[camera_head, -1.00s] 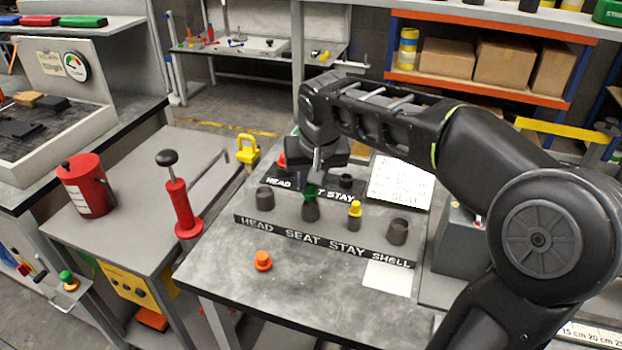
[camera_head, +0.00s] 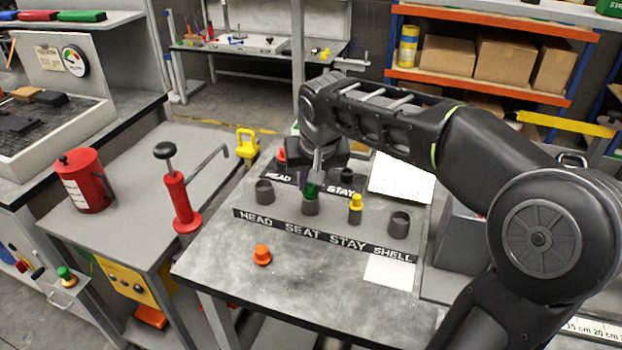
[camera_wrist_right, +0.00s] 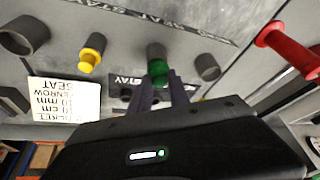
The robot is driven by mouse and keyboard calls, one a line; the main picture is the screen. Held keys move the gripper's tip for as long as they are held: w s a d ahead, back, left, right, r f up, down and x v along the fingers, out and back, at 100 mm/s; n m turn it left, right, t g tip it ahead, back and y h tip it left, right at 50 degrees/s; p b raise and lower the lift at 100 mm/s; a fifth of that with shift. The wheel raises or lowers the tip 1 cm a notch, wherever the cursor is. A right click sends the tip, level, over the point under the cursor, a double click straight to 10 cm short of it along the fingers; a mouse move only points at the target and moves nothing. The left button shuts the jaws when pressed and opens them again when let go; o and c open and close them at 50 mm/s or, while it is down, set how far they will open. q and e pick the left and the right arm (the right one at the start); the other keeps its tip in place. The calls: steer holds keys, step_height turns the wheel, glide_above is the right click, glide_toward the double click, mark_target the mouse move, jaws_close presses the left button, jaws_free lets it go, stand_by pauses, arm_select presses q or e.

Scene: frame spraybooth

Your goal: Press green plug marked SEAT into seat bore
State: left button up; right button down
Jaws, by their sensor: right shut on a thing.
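The green plug (camera_head: 311,190) is at the mouth of the seat bore (camera_head: 310,206), the dark cylinder above the word SEAT on the front strip (camera_head: 322,238). My right gripper (camera_head: 316,178) is over the bore and shut on the plug. In the right wrist view, its fingers (camera_wrist_right: 163,90) hold the green plug (camera_wrist_right: 157,66). The plug looks upright and in line with the bore; how deep it sits is hard to tell. A SEAT marking on the plug is not readable. My left gripper is not in view.
Empty bores stand at HEAD (camera_head: 264,192) and SHELL (camera_head: 399,224). A yellow plug (camera_head: 355,205) sits in the STAY bore. An orange plug (camera_head: 262,254) stands on the front of the bench. A red pump tool (camera_head: 179,195) stands to the left.

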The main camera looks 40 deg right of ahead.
steer(key=shift+f+b, duration=0.3)
steer(key=shift+f, duration=0.2)
steer(key=c, duration=1.2)
jaws_free()
steer(key=shift+r, duration=0.1)
steer(key=shift+o, duration=0.2)
steer(key=v, duration=0.7)
steer(key=shift+s+r, duration=0.15)
steer(key=shift+r, duration=0.15)
